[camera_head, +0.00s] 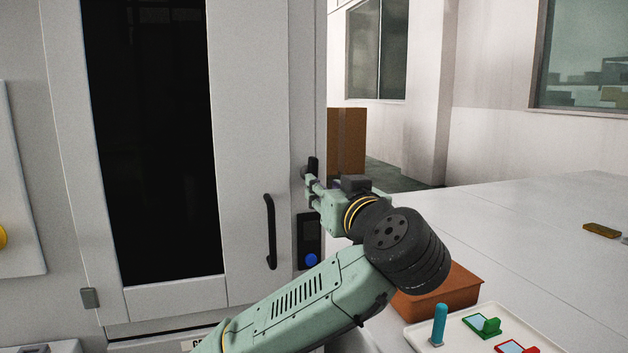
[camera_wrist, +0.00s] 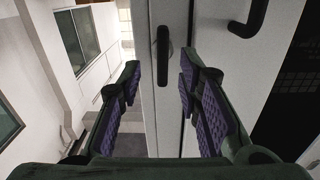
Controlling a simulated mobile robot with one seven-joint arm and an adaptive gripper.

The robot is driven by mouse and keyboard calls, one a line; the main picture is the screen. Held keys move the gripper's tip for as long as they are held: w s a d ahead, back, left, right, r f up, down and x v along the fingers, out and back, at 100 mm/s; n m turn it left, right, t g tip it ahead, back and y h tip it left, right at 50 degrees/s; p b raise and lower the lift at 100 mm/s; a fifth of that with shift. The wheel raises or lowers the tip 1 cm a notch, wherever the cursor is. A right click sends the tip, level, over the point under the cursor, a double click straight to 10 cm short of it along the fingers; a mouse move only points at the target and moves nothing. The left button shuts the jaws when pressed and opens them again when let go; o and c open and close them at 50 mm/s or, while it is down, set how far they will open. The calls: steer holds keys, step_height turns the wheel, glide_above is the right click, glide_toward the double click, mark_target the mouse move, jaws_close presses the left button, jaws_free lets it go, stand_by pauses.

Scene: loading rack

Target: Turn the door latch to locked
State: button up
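The door latch is a dark, rounded bar (camera_wrist: 163,55) on the light door frame, upright in the wrist view. In the head view its upper part (camera_head: 313,163) shows just above my fingertips. My gripper (camera_wrist: 160,85) is open, with its purple-padded fingers spread to the left and right of the latch's line. The latch shows in the gap between and beyond the fingertips, and I see no contact. In the head view my gripper (camera_head: 310,186) is at the right edge of the cabinet door (camera_head: 250,150), partly covering the latch.
A black door handle (camera_head: 270,232) stands left of my gripper. A dark panel with a blue button (camera_head: 311,260) is below it. At lower right are a brown bin (camera_head: 455,290) and a white tray (camera_head: 462,348) with coloured pieces. The white table (camera_head: 530,240) is mostly clear.

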steer(key=x, duration=0.2)
steer(key=p+x, duration=0.1)
steer(key=x, duration=0.1)
steer(key=p+x, duration=0.1)
steer(key=x, duration=0.1)
steer(key=shift+s+a+r, duration=0.1)
steer(key=shift+a+r, duration=0.05)
steer(key=shift+r, duration=0.2)
steer(key=shift+w+a+f, duration=0.15)
steer(key=shift+w, duration=0.4)
steer(key=shift+c, duration=0.3)
jaws_close()
